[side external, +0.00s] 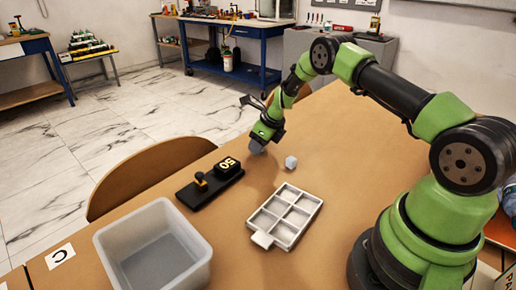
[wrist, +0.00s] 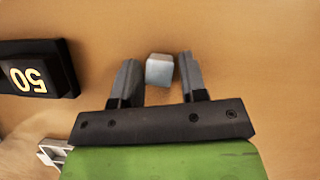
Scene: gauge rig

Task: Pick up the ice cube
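The ice cube (side external: 291,162) is a small pale grey-blue block on the brown table, just behind the compartment tray. In the wrist view the ice cube (wrist: 159,70) appears in the gap between my two grey fingers, with a little space on each side. My gripper (side external: 257,148) is open and points down. In the side view it is left of the cube and apart from it. The wrist view also shows my gripper (wrist: 158,64). Its exact height above the table is hard to tell.
A white compartment tray (side external: 292,207) lies in front of the cube. A black device marked 50 (side external: 228,167) sits to the left, also in the wrist view (wrist: 35,75). A clear bin (side external: 190,232) stands at front left. The table right of the cube is clear.

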